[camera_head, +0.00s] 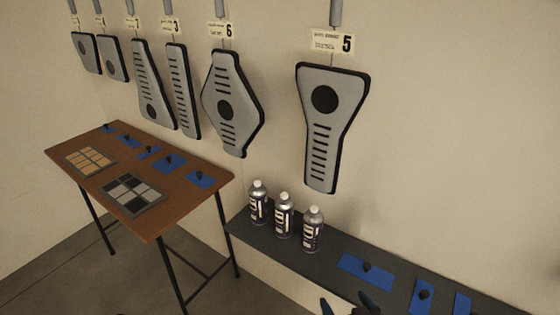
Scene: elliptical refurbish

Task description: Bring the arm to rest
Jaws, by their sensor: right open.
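My right gripper (347,305) shows only by its fingertips at the bottom edge of the head view. The tips are apart with nothing seen between them. They are in front of the dark shelf (320,262) along the wall, left of a blue patch with a dark knob (366,268). The rest of the right arm is out of frame or too dark to make out. My left gripper is not in view.
Three spray cans (284,215) stand on the shelf's left end. Several grey panels hang on the wall, the nearest under tag 5 (322,125). A brown table (150,222) at left holds two sample trays and blue patches with knobs.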

